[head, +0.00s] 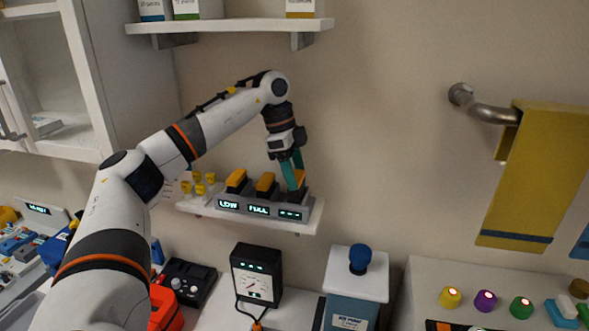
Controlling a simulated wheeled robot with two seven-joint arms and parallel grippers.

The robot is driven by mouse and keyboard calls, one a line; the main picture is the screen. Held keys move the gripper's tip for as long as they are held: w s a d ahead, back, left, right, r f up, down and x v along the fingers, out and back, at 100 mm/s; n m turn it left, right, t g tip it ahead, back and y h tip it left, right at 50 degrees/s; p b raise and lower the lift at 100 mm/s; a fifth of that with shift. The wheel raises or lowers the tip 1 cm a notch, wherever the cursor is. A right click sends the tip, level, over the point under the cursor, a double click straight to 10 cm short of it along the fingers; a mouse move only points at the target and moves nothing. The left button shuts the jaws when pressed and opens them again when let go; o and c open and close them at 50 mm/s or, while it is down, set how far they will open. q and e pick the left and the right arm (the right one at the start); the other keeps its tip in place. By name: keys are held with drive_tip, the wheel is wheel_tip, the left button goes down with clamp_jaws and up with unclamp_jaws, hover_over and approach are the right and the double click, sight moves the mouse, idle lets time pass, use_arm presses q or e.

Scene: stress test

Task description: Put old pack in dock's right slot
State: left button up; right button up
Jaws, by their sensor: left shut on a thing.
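The dock (262,209) sits on a small white wall shelf in the head view. Its left display reads LOW, its middle display reads FULL, and its right display shows only dashes. An orange-topped dark pack (236,180) stands in the left slot and another (265,183) stands in the middle slot. My left gripper (293,178), with teal fingers, points down over the right slot and is shut on a third orange-topped pack (300,178). The fingers hide part of this pack. I cannot tell how deep it sits in the slot. My right gripper is not in view.
Several yellow pieces (198,184) stand left of the dock on the shelf (312,221). Another shelf (230,26) with boxes is above. Below are a black gauge box (256,276) and a blue-knobbed container (352,297). The wall right of the dock is clear up to a yellow towel (535,170).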

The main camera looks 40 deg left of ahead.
use_arm(q)
drive_tip(key=shift+f+b, duration=0.35)
drive_tip(key=shift+f, duration=0.4)
drive_tip(key=o, duration=1.2)
drive_tip(key=b+v, duration=0.2)
drive_tip(key=v, duration=0.5)
drive_tip(key=shift+r, duration=0.25)
drive_tip(key=shift+f, duration=0.1)
